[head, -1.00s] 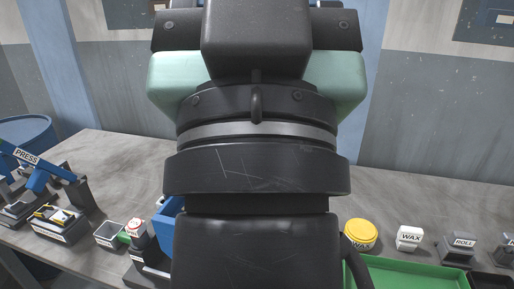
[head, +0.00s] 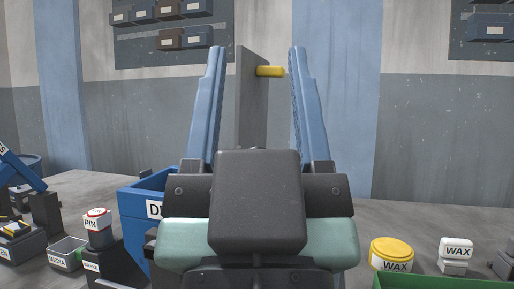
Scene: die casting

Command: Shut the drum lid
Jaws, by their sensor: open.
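My gripper (head: 257,52) is in the middle of the head view, pointing up and away, its two blue fingers spread wide. A flat grey panel (head: 250,105), apparently the drum lid, stands upright and shows between the fingers. A yellow handle (head: 270,71) sticks out from its right face, toward the right finger. I cannot tell how far beyond the fingers they are; no grip shows. A blue box (head: 150,190) with a label starting with D stands left of my gripper. The panel's lower end and most of the box are hidden behind my gripper.
On the grey bench, a PIN button (head: 97,222), a MEDIA tray (head: 66,250) and a blue press (head: 22,172) are at left. A yellow-topped WAX tub (head: 391,253), a white WAX block (head: 457,250) and a green tray (head: 440,283) are at right.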

